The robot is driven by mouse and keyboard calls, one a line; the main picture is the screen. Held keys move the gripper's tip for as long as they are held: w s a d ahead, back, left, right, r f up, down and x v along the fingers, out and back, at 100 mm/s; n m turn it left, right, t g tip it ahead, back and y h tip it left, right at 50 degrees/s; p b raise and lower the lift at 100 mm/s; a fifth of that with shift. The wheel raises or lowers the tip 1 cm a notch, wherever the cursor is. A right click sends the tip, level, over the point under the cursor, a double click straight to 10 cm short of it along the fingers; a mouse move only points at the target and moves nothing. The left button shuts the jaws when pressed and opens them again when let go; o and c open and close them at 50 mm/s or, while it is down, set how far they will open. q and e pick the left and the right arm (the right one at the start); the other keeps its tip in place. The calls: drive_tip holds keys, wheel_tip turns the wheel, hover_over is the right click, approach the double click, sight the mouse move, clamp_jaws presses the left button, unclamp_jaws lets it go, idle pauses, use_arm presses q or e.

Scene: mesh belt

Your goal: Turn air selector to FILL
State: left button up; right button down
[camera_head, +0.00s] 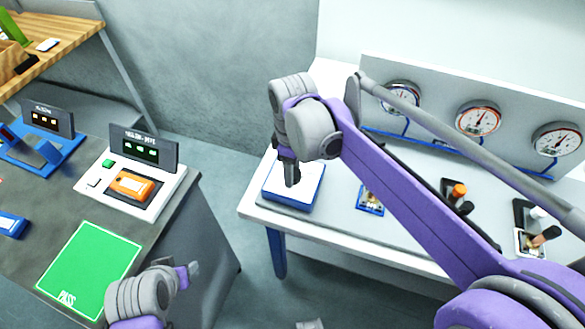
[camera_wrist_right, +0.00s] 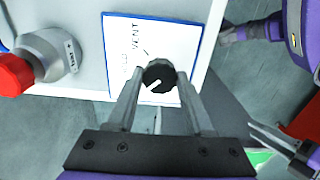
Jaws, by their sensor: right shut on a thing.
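The air selector is a white panel with a blue edge (camera_head: 301,192) on the white bench. Its black round knob (camera_wrist_right: 159,72) shows in the right wrist view, with a white pointer line towards the lower left of that picture. The word VENT is printed above left of the knob; another label left of it is too faint to read. My right gripper (camera_head: 290,176) points down over the panel, its fingers shut on the knob's sides. In the head view the knob is hidden by the fingers. My left gripper (camera_head: 190,271) is away from the bench, near the green mat; its jaw gap is unclear.
Several pressure gauges (camera_head: 478,118) stand along the bench's back. Small valves, one with an orange cap (camera_head: 459,190), sit to the right. A dark table at left holds a tester with an orange device (camera_head: 132,185) and a green PASS mat (camera_head: 90,268). A floor gap separates table and bench.

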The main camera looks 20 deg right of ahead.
drive_tip(key=shift+c, duration=1.4)
unclamp_jaws()
drive_tip(key=shift+r, duration=0.15)
wheel_tip(320, 180, up, 10)
drive_tip(key=shift+r+p, duration=0.25)
drive_tip(key=shift+p, duration=0.1)
